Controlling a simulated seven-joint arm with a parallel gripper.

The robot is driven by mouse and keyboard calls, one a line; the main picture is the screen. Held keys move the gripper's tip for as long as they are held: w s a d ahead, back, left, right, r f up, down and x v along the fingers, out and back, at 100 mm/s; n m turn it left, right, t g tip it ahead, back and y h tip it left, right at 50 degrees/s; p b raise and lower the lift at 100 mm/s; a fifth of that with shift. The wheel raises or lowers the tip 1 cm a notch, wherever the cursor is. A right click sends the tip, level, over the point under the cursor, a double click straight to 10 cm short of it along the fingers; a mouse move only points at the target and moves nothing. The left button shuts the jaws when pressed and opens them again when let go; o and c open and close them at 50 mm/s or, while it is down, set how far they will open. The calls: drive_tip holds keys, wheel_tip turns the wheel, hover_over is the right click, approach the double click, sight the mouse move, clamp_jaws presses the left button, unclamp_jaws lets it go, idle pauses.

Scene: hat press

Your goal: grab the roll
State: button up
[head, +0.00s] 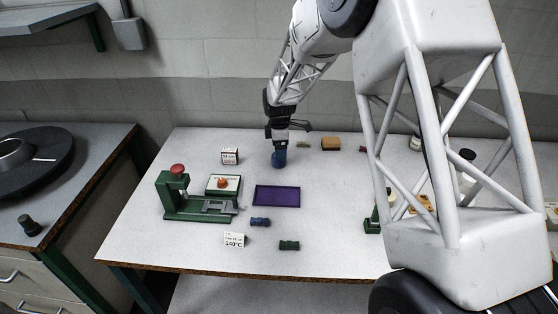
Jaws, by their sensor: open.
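My gripper (279,143) points down over the back middle of the table (150,235). A small blue roll-like thing (279,160) is directly below it, at or just under the fingertips. The jaws are open. At this size I cannot tell whether the fingers are around the blue thing or only above it. The gripper hides its top.
A purple tray (277,196) lies in front of the gripper. A green press (176,199) with a red knob stands left. Small blue (260,222) and green (289,245) pieces lie near the front. A brown block (330,144) is right of the gripper. My arm hides much of the right side.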

drive_tip(key=shift+s+f, duration=0.1)
drive_tip(key=shift+f, duration=2.55)
drive_tip(key=c, duration=1)
drive_tip(key=shift+r, duration=0.2)
drive_tip(key=shift+r, duration=1.45)
drive_tip(key=shift+s+r, duration=0.2)
drive_tip(key=shift+s, duration=0.05)
drive_tip(key=s+d, duration=0.1)
drive_tip(key=s, duration=0.4)
drive_tip(key=s+d+r, duration=0.1)
drive_tip(key=s+d, duration=0.1)
drive_tip(key=s, duration=0.3)
drive_tip(key=s+d, duration=0.1)
drive_tip(key=s, duration=0.3)
drive_tip(key=shift+s+d+r, duration=0.2)
drive_tip(key=shift+s, duration=0.2)
